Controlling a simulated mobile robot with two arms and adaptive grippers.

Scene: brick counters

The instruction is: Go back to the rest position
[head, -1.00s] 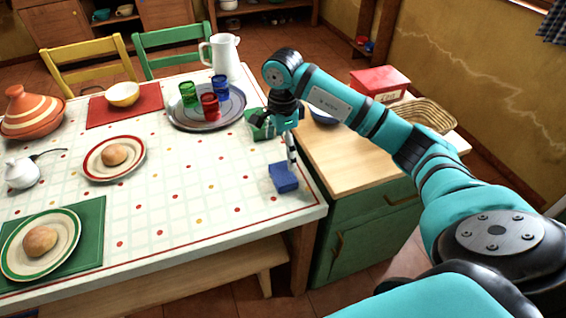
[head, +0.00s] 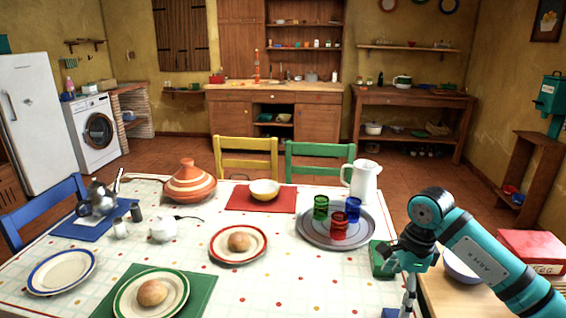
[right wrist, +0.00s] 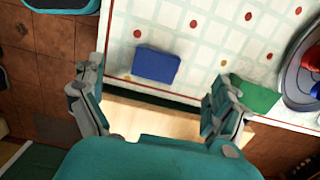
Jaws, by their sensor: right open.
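My right gripper (head: 408,292) is at the right end of the dining table (head: 270,285), pointing down, with its fingertips near the bottom edge of the head view. In the right wrist view my right gripper (right wrist: 160,83) has its fingers spread wide with nothing between them. A blue block (right wrist: 156,65) lies on the tablecloth beyond the fingers. Only a sliver of it shows at the bottom of the head view (head: 390,313). My left gripper is not in view.
A green block (head: 380,259) lies close behind the right gripper. A round tray (head: 315,238) with green, red and blue glasses and a white pitcher (head: 363,181) stand further back. A blue bowl (head: 462,268) and a red box (head: 530,248) are at right.

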